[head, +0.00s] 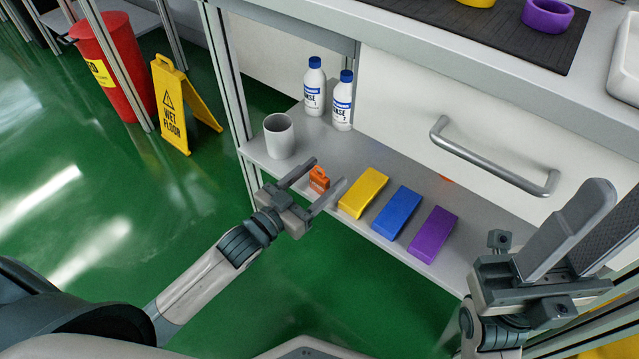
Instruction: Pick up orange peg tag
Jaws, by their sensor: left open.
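The orange peg tag (319,180) is a small orange piece on the lower shelf, near its front edge, left of the yellow block. My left gripper (328,174) is open, with its two fingers reaching toward the shelf on either side of the tag in the picture. Whether the fingers are level with the tag or above it, I cannot tell. My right gripper (587,236) is at the lower right, close to the camera, with its fingers pointing up. Its gap is hard to judge from this angle.
Yellow (363,193), blue (396,213) and purple (432,234) blocks lie right of the tag on the shelf (300,150). A grey cup (279,136) and two white bottles (314,88) stand behind. A drawer handle (490,160) juts out above. A wet-floor sign (175,105) stands left.

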